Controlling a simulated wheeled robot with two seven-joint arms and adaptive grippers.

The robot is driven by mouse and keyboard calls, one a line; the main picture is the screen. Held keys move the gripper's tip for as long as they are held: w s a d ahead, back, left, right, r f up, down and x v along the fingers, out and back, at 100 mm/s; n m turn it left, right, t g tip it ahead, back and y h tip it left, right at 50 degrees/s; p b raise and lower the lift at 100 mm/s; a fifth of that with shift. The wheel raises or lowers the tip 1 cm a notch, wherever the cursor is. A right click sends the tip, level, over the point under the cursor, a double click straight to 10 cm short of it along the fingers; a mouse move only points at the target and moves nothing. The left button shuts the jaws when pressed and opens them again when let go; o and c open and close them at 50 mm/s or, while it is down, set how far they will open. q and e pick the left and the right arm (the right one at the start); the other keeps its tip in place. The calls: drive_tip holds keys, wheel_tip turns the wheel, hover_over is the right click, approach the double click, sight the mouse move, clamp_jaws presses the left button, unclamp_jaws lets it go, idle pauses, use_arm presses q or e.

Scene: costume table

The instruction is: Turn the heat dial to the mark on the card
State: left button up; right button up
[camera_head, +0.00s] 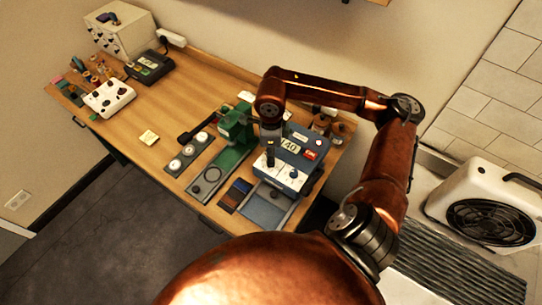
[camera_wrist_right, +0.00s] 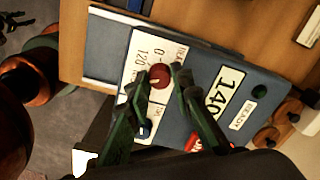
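A blue heat unit (camera_head: 310,161) stands at the table's near right end and fills much of the right wrist view (camera_wrist_right: 195,70). Its white panel (camera_wrist_right: 143,50) carries a printed scale, with 0 and 120 readable, and a dark red round dial (camera_wrist_right: 160,76). A pale card reading 140 (camera_wrist_right: 224,91) is on the unit and also shows in the head view (camera_head: 289,145). My right gripper (camera_wrist_right: 160,75) points down at the panel, its green-black fingers apart on either side of the red dial. Contact with the dial cannot be told. My left gripper is out of view.
A blue knob (camera_wrist_right: 145,130) and a red button (camera_wrist_right: 195,144) are close to my right fingers. A green press (camera_head: 234,126) stands left of the unit. Wooden spools (camera_head: 322,122) stand behind it. The table's middle is mostly clear.

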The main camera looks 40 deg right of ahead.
drive_tip(key=o, duration=0.4)
wheel_tip(320, 180, up, 12)
idle(0.6)
wheel_tip(320, 180, down, 12)
drive_tip(key=shift+f, duration=0.1)
drive_tip(key=shift+r+p, duration=0.2)
drive_tip(key=shift+p, duration=0.15)
drive_tip(key=shift+m, duration=0.5)
drive_tip(key=shift+f, duration=0.15)
